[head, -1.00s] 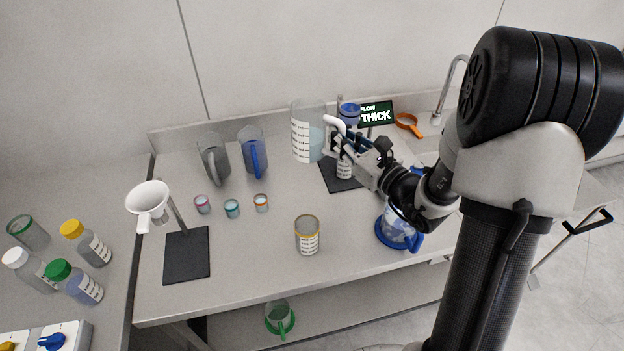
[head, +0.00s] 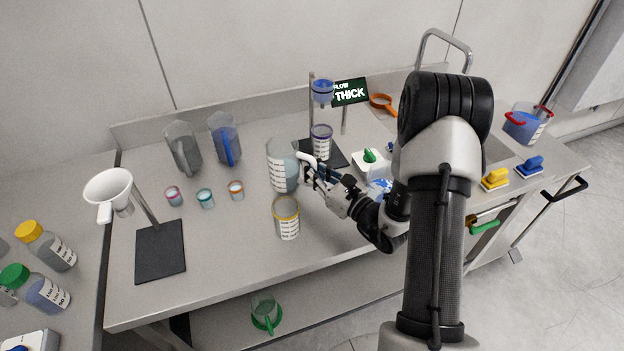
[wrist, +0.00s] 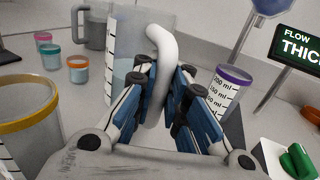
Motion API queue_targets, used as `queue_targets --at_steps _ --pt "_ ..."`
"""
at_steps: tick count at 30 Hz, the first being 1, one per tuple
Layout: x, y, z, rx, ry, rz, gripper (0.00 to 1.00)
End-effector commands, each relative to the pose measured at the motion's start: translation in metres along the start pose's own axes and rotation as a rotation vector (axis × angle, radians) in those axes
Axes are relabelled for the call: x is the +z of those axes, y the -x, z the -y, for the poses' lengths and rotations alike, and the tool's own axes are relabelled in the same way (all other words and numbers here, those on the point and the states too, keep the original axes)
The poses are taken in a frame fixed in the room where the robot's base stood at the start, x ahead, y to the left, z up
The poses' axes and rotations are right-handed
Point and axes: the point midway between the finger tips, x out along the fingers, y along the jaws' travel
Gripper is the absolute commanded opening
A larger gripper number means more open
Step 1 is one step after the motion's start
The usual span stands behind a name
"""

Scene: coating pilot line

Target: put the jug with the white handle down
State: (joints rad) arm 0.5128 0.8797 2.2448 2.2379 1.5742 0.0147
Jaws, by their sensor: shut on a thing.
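The clear jug with the white handle (head: 280,168) stands upright in my grip over the middle of the bench. It holds a pale blue-grey liquid. My gripper (head: 312,168) is shut on its white handle, from the right. In the wrist view the handle (wrist: 158,45) runs down between the blue finger pads of my gripper (wrist: 165,100), and the jug's body (wrist: 122,60) is just beyond. The jug's base is at or very near the bench top (head: 215,245); I cannot tell if it touches.
A yellow-rimmed beaker (head: 286,218) stands close in front of the jug. A purple-rimmed beaker (head: 321,143) is on the flow stand behind right. Several small cups (head: 205,198) and two jugs (head: 225,140) stand left. Bare bench lies front left.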

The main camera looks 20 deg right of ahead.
Motion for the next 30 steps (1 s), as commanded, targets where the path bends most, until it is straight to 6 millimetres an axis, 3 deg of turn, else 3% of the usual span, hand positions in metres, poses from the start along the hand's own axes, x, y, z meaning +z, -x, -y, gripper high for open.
queue_targets --at_steps 4,15,16,24,30 --pt "-0.025 0.0 0.0 0.0 -0.001 0.001 0.0" --pt "-0.028 0.0 0.0 0.0 0.0 0.002 0.0" --pt "-0.029 0.0 0.0 0.0 -0.001 -0.001 0.1" --pt "-0.028 0.0 0.0 0.0 -0.001 -0.001 0.28" --pt "-0.028 0.0 0.0 0.0 -0.001 -0.001 0.33"
